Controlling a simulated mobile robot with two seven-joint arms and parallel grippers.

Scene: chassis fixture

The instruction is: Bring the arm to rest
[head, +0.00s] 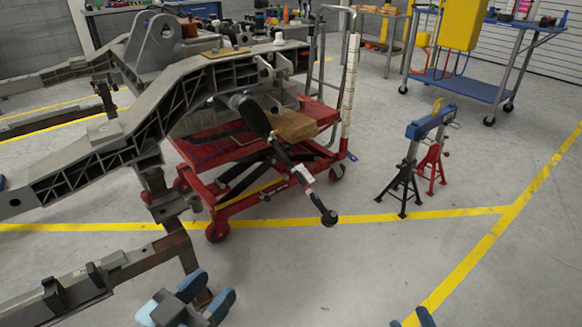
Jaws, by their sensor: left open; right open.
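My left gripper (212,290) is at the bottom, left of centre, with blue fingers apart and nothing between them. It is in front of the grey chassis frame (110,150) and apart from it as far as I can see. My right gripper (409,318) shows only as two blue fingertips at the bottom edge, right of centre. They are apart with bare floor around them. The rest of both arms is out of view or cut off by the frame edge.
A red lift cart (215,145) stands under the chassis, with a dark rod (290,165) sticking out toward the front. Axle stands (405,180) carry a blue bar at right. A blue cart (455,85) is behind. The floor at front right is clear.

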